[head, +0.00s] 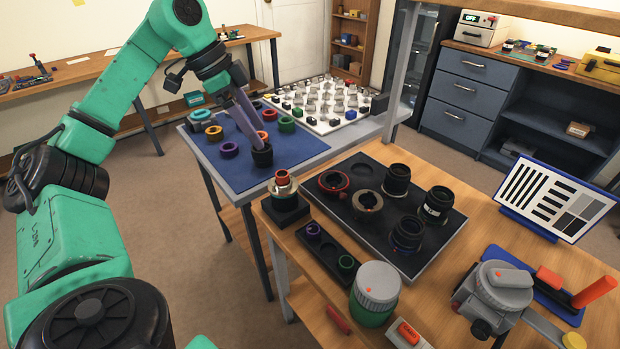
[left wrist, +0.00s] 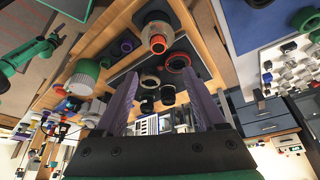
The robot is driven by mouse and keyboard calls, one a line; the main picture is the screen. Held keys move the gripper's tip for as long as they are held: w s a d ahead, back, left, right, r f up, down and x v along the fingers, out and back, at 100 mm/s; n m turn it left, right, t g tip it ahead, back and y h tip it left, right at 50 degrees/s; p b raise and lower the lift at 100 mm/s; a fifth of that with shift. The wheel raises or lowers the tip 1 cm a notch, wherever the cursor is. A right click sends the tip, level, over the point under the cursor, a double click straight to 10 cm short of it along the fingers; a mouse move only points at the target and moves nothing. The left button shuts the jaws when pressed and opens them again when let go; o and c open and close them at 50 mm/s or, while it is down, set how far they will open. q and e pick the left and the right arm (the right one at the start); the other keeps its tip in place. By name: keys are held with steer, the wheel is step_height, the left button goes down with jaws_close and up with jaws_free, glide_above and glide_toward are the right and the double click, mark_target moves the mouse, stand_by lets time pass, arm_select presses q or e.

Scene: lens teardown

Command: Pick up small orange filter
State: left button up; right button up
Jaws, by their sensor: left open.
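A small orange filter ring (head: 262,136) lies on the blue mat (head: 240,179), partly hidden beside my left fingers. A yellow-orange ring (head: 214,132) lies farther left on the mat. My left gripper (head: 256,141) reaches down over the mat, its purple fingers close to the orange ring and a black ring (head: 262,157). Whether it touches either is unclear. In the left wrist view the left gripper (left wrist: 164,100) is open, with nothing seen between its fingers. I cannot make out the orange filter in that view.
Purple (head: 229,150), green (head: 287,124) and other rings lie around on the mat. A white board with small parts (head: 325,103) stands behind it. A black tray (head: 340,212) of lenses sits on the wooden bench at right. The mat's front part is clear.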

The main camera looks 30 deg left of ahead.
mark_target(280, 173)
arm_select(q)
steer(key=x, duration=0.4)
steer(key=b+x, duration=0.1)
steer(key=x, duration=0.6)
steer(key=shift+s+a+f, duration=0.15)
steer(key=shift+s+f, duration=0.1)
steer(key=shift+f, duration=0.2)
jaws_close()
